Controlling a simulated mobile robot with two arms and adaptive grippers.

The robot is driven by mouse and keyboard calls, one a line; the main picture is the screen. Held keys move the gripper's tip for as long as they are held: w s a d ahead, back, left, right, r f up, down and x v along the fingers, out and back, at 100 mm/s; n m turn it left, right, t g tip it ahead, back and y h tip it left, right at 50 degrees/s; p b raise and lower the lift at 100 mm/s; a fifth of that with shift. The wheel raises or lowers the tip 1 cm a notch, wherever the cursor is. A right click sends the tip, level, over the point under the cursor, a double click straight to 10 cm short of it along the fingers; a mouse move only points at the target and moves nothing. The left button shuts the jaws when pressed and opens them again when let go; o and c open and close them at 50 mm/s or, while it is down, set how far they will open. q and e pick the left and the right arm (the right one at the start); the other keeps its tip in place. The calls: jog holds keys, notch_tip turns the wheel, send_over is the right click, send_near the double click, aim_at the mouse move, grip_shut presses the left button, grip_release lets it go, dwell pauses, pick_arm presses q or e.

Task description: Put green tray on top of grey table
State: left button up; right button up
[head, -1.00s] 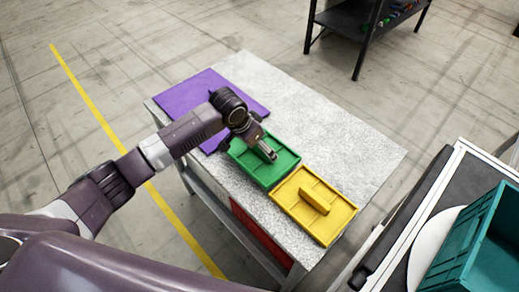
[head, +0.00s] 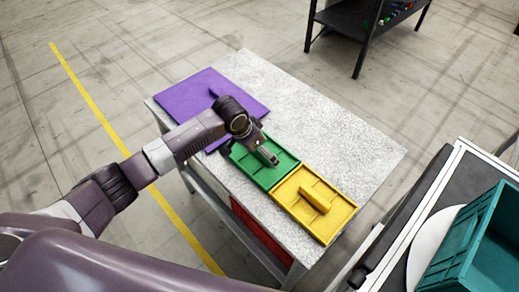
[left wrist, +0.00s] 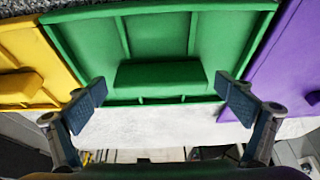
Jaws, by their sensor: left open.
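The green tray (head: 283,161) lies on the light grey speckled table (head: 340,128), between a purple piece and a yellow tray. My left gripper (head: 268,157) is over the green tray and hides part of it. In the left wrist view the green tray (left wrist: 215,35) has ribs and a raised block-shaped handle (left wrist: 160,75). My right gripper is not in view.
The yellow tray (head: 335,222) sits right beside the green tray, and the purple piece (head: 190,95) is on its other side. The table's back and right part is bare. A teal crate (head: 480,250) is at the lower right. A dark shelf (head: 350,22) stands behind.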

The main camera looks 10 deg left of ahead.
pick_arm(q)
jog(key=b+v, duration=0.1)
jog(key=v, duration=1.1)
